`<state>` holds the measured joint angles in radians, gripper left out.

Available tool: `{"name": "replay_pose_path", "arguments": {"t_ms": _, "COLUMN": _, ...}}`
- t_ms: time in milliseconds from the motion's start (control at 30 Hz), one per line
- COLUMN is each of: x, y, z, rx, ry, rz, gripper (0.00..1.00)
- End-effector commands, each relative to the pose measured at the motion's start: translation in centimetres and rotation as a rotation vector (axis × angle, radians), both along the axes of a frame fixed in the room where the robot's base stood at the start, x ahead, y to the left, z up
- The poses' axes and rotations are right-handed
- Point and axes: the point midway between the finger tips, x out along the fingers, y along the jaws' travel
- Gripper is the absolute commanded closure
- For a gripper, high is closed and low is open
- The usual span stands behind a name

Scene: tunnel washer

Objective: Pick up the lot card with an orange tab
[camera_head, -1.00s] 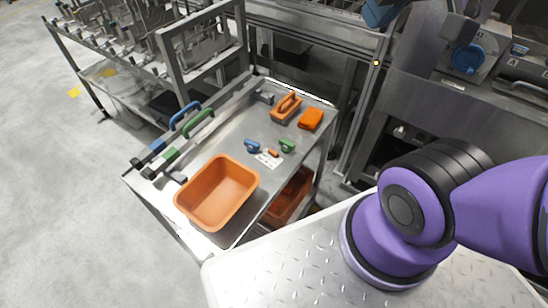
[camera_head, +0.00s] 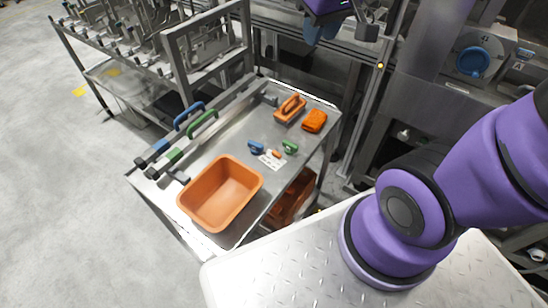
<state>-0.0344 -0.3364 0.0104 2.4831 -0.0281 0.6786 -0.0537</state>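The lot card (camera_head: 268,162) is a small white card with dark marks. It lies on the grey steel top of the cart, and a small orange tab (camera_head: 277,154) shows at its upper edge. A blue clip-like piece (camera_head: 255,147) and a green one (camera_head: 290,146) lie close on either side of it. My gripper (camera_head: 318,31) shows at the top edge as purple and blue parts, high above and beyond the cart, well apart from the card. Its fingers are not clear enough to tell open from shut.
An orange bin (camera_head: 222,192) stands at the cart's near end. An orange-handled brush (camera_head: 290,108) and an orange cloth (camera_head: 314,121) lie at the far end. Blue-handled (camera_head: 189,114) and green-handled (camera_head: 202,123) tools lie along the left edge. Steel machinery stands behind.

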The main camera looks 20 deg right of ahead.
Motion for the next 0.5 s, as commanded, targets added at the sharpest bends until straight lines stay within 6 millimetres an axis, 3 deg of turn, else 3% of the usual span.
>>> {"name": "replay_pose_path", "arguments": {"t_ms": 200, "x": 3.6, "y": 0.7, "z": -4.6, "rx": -0.016, "ry": 0.066, "rz": 0.050, "gripper": 0.71}}
{"name": "replay_pose_path", "arguments": {"t_ms": 500, "x": 7.3, "y": 1.7, "z": -11.7, "rx": -0.032, "ry": 0.145, "rz": 0.119, "gripper": 0.71}}
